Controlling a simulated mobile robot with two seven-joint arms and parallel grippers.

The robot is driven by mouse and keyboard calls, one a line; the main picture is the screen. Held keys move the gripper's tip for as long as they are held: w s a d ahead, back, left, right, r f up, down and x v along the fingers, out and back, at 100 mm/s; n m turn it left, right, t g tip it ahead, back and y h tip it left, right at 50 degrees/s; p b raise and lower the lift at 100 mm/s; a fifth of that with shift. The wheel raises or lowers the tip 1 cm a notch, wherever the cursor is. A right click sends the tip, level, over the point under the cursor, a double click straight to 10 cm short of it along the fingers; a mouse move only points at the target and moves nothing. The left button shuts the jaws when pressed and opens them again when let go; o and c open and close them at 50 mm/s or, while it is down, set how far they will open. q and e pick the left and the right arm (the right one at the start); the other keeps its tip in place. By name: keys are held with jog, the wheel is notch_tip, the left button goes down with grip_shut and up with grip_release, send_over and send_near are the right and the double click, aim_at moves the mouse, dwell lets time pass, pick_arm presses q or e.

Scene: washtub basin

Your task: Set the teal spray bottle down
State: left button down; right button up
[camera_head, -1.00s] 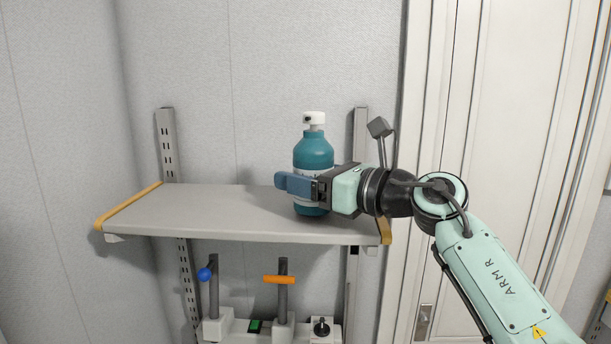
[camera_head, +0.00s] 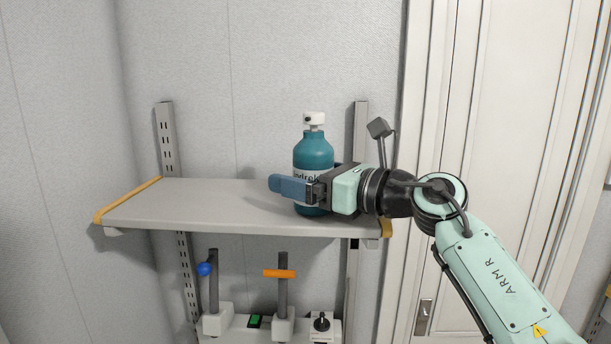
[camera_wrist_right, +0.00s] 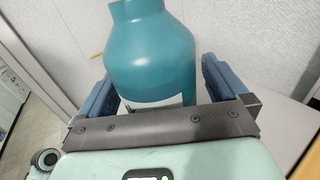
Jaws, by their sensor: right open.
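The teal spray bottle (camera_head: 313,152), with a white cap and a white label, stands upright on the grey shelf (camera_head: 210,203) near its right end. My right gripper (camera_head: 290,188) is open around the lower part of the bottle, with one blue finger in front of it. In the right wrist view the bottle (camera_wrist_right: 150,55) is between the two spread fingers, with a gap beside it. The bottle's base is partly hidden by the gripper. My left gripper is not in view.
The left and middle of the shelf are clear. Yellow strips mark the shelf ends. Below are an orange-handled post (camera_head: 279,274) and a blue-knobbed post (camera_head: 205,269). A pale door (camera_head: 480,120) is at the right.

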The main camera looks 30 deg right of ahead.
jog(key=b+v, duration=0.2)
jog(key=v, duration=1)
jog(key=shift+s, duration=0.1)
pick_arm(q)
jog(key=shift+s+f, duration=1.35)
pick_arm(e)
jog(key=shift+s+d+r, duration=0.1)
jog(key=shift+s+d, duration=0.2)
jog(key=shift+s, duration=0.3)
